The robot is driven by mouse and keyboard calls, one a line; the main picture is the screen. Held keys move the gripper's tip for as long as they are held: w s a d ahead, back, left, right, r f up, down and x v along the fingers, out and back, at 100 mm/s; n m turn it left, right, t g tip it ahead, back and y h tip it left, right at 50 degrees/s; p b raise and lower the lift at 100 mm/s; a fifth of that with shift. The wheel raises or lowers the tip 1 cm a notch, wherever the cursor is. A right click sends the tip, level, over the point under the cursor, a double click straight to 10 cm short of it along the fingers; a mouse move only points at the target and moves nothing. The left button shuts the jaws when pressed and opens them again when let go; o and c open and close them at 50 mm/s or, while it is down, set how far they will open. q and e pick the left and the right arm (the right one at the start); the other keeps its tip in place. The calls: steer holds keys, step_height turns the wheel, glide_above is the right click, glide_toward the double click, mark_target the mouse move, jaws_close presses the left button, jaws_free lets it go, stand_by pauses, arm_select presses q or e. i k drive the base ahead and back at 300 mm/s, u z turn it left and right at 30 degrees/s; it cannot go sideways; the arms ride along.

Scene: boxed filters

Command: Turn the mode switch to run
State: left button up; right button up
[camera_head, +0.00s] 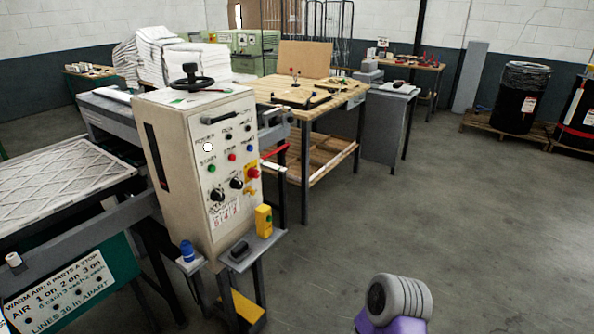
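The cream control cabinet (175,150) stands left of centre, its panel facing right and toward me. Two black rotary knobs sit low on the panel, a left knob (217,194) and a right knob (236,183). Their labels are too small to read, so I cannot tell which is the mode switch or where either points. Above them are a green start button (212,168), a red button (232,157) and a blue button (250,148). A white round lamp (208,147) sits under the power label. Neither of my grippers is in view.
A red mushroom button (254,173) on yellow sticks out right of the knobs. Below the panel, a small shelf (262,245) carries a yellow box (264,220) and a dark object (239,251). A wooden workbench (268,90) stands behind. The floor (450,210) to the right is clear.

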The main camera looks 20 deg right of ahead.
mark_target(235, 183)
steer(key=u, duration=0.4)
steer(key=k, duration=0.25)
steer(key=z, duration=0.85)
steer(key=i, duration=1.25)
steer(key=u, duration=0.6)
